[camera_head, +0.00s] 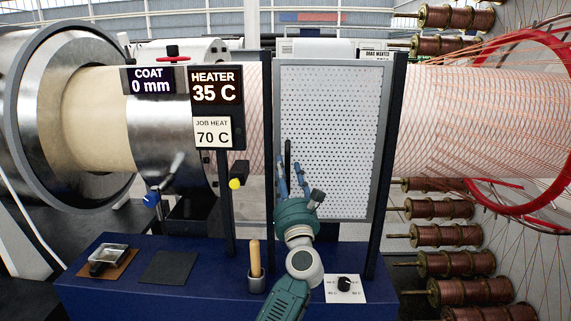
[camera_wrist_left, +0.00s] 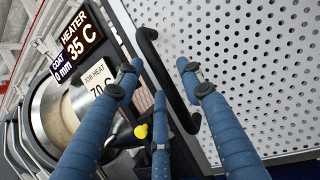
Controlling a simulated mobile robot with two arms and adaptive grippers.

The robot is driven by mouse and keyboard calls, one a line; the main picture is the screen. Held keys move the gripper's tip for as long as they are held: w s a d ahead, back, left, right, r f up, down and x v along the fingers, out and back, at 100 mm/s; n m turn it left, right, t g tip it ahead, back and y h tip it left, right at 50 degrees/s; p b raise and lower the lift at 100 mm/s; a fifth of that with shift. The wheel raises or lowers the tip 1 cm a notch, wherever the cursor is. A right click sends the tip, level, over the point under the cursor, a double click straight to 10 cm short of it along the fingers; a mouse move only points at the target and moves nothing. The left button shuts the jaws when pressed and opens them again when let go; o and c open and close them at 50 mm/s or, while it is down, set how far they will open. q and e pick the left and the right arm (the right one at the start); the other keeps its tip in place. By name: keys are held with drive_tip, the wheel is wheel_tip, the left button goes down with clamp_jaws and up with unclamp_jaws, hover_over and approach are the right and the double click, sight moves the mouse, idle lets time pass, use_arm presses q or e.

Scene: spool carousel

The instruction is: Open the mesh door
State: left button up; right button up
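The mesh door (camera_head: 335,130) is a white perforated panel in a grey frame, standing between two dark posts. It looks closed. Its black bar handle (camera_head: 288,153) is upright near the left edge. My left gripper (camera_head: 292,172) is in front of the door's lower left part, at the handle's lower end. In the left wrist view the handle (camera_wrist_left: 165,75) runs between the spread blue fingers of the gripper (camera_wrist_left: 160,76), which is open. Whether any finger touches the handle I cannot tell. My right gripper is not in view.
A heater sign (camera_head: 215,92) and a yellow-ended knob (camera_head: 237,181) are left of the door. Copper spools (camera_head: 440,236) and a red ring (camera_head: 566,60) are at right.

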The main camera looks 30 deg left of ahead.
use_arm(q)
drive_tip(key=shift+w+a+r, duration=0.25)
drive_tip(key=shift+w+a, duration=0.15)
drive_tip(key=shift+w, duration=0.05)
clamp_jaws()
drive_tip(key=shift+f, duration=0.1)
